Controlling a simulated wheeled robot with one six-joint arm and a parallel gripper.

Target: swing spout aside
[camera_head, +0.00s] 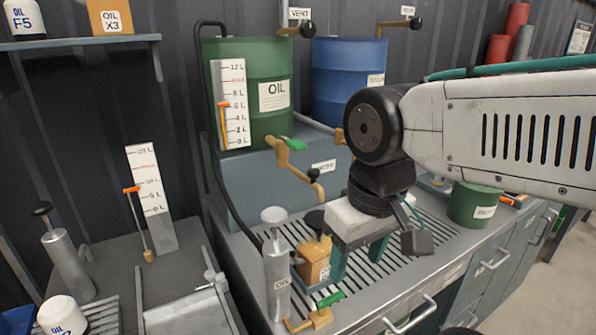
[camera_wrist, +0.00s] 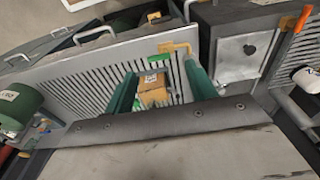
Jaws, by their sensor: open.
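A brass spout (camera_head: 295,170) with a green lever hangs from the green oil drum (camera_head: 277,85).
A grey oil pump cylinder (camera_head: 275,262) stands left of the box. A blue drum (camera_head: 348,80) is behind my arm, and a small green can (camera_head: 474,205) stands right of my gripper. A black hose (camera_head: 210,130) runs down the left.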

